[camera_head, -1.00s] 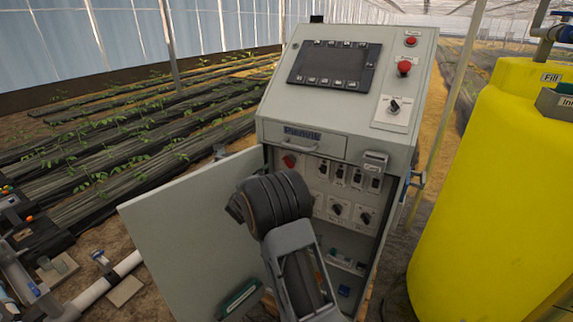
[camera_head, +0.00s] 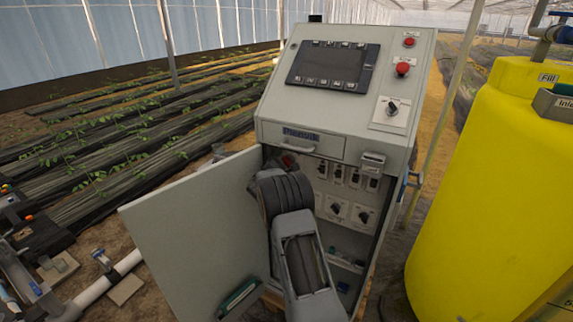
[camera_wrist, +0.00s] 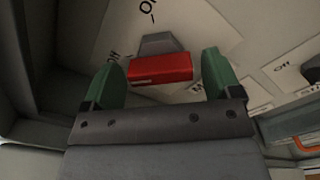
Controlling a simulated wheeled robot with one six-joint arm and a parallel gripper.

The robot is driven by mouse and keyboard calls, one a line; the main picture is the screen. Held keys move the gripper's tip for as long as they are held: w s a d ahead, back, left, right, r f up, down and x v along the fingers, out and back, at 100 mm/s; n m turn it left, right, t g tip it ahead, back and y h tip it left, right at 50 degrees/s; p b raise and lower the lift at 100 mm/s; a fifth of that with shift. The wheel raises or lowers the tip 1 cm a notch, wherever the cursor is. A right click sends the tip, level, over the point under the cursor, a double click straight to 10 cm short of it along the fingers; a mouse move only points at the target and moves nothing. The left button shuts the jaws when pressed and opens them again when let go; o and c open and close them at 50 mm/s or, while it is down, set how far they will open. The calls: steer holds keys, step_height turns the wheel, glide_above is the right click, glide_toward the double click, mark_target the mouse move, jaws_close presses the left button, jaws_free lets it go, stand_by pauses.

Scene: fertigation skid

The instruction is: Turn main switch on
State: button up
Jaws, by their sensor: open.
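The main switch is a red handle (camera_wrist: 160,69) on a grey base, set on a white plate with printed marks, partly legible as ON. In the wrist view, my gripper (camera_wrist: 167,75) has its two green fingers apart, one on each side of the red handle. I cannot tell whether either finger touches it. In the head view, a bit of the red switch (camera_head: 289,160) shows at the upper left inside the open cabinet, just above my arm. My arm hides the gripper's fingers there.
The grey cabinet (camera_head: 350,140) has its door (camera_head: 190,235) swung open to the left. More switches (camera_head: 352,178) sit right of the red one. A cabinet wall (camera_wrist: 30,60) is close on the left in the wrist view. A yellow tank (camera_head: 490,190) stands at right.

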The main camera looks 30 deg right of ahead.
steer(key=c, duration=0.9)
steer(key=shift+r, duration=0.1)
steer(key=shift+c, duration=0.2)
steer(key=shift+d, duration=0.1)
